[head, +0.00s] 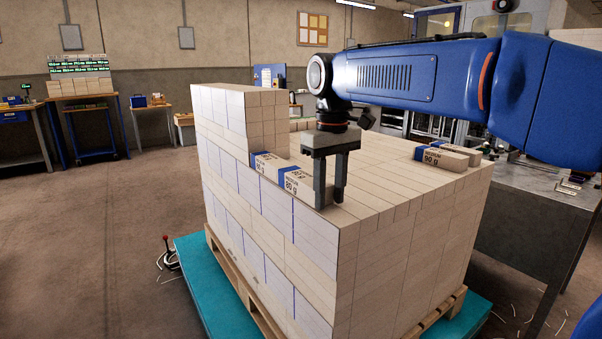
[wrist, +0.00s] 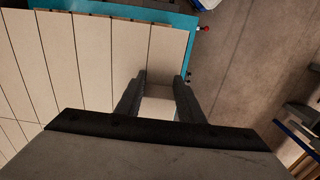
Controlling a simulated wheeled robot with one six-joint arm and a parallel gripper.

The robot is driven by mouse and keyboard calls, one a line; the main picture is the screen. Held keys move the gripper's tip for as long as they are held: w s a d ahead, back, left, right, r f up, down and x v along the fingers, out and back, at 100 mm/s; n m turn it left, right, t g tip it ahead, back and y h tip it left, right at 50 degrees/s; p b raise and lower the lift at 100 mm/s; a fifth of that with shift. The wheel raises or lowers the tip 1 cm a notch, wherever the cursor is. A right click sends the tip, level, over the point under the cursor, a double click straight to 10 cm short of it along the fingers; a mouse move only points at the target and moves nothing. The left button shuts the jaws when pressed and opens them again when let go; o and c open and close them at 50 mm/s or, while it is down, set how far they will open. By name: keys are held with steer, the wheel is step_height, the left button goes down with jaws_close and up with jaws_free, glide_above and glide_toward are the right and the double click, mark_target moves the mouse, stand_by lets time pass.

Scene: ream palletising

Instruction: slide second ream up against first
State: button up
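Two wrapped reams lie end to end or side by side along the near left edge of the stack top, with blue labels reading 90 g. The first ream (head: 266,164) lies farther back, beside the tall column of reams. The second ream (head: 297,183) lies nearer the front, close to the first; whether they touch is unclear. My gripper (head: 330,194) points down at the near end of the second ream, fingers parted. In the wrist view my gripper (wrist: 160,80) shows a pale surface between its fingers. I cannot tell whether they press on it.
The pallet stack (head: 400,215) has a broad flat top, with a taller column (head: 238,115) at the back left. Other loose reams (head: 447,157) lie at the right of the top. The pallet stands on a teal platform (head: 210,290). A metal table (head: 530,205) is at right.

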steer(key=shift+r, duration=1.25)
steer(key=r, duration=0.1)
steer(key=s+r, duration=0.1)
steer(key=d+r, duration=0.1)
steer(key=r, duration=0.1)
steer(key=shift+s, duration=0.35)
steer(key=s+d+f+m+t, duration=0.2)
steer(key=s+d+f+m, duration=0.1)
steer(key=s+d+f, duration=0.95)
steer(key=s+d+f+m+t, duration=0.1)
steer(key=s+d+f+m, duration=0.1)
steer(key=s+d+f, duration=0.2)
steer(key=s+d+f+m+t, duration=0.1)
steer(key=s+d+f, duration=0.4)
steer(key=f, duration=0.5)
steer(key=shift+s+m+t, duration=0.4)
steer(key=shift+s, duration=0.4)
steer(key=shift+a, duration=0.1)
